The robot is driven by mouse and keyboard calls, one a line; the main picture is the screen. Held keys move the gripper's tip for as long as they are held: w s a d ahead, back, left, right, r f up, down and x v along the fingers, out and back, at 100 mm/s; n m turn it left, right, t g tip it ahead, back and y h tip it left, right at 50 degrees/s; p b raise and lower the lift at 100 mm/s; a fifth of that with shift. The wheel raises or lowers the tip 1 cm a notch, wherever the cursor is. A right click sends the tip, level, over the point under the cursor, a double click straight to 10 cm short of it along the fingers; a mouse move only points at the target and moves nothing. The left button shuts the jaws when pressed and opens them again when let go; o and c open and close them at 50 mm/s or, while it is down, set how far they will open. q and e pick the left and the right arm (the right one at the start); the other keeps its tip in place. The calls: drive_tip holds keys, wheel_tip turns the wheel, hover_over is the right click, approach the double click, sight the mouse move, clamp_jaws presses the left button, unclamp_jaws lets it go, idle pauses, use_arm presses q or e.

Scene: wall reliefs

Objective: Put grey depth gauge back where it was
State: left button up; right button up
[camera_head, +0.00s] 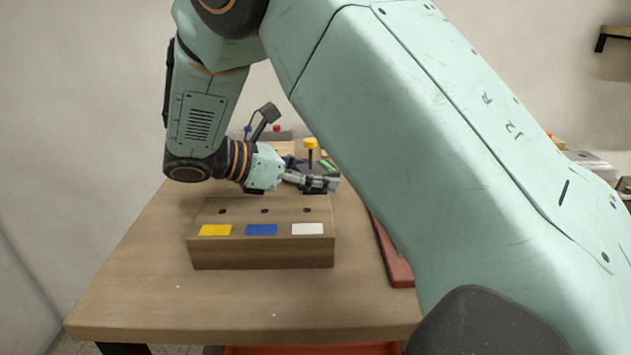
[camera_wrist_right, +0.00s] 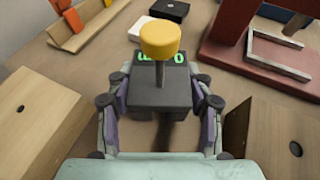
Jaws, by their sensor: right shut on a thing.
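The grey depth gauge (camera_wrist_right: 147,96) is a dark grey block with green digits and a yellow knob on a thin stem. It stands upright between the fingers of my right gripper (camera_wrist_right: 158,108), which is shut on it. In the head view the knob of the gauge (camera_head: 310,144) shows above my right gripper (camera_head: 322,184), just behind the wooden block. The wooden block (camera_head: 262,255) has three dark holes and a yellow, a blue and a white label. I cannot tell whether the gauge touches the table. My left gripper is not in view.
A second wooden block (camera_wrist_right: 35,125) with a hole lies left in the wrist view. A red frame (camera_head: 391,252) lies right of the labelled block. The table's front left (camera_head: 150,300) is clear.

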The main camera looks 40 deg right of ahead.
drive_tip(key=shift+w+f, duration=0.1)
drive_tip(key=shift+w, duration=0.15)
drive_tip(key=shift+s+a, duration=0.1)
drive_tip(key=shift+s, duration=0.2)
drive_tip(key=shift+w+f+p, duration=0.2)
drive_tip(key=shift+f+p, duration=0.1)
drive_tip(key=shift+f, duration=0.2)
drive_tip(key=o, duration=1.4)
drive_tip(key=shift+s, duration=0.1)
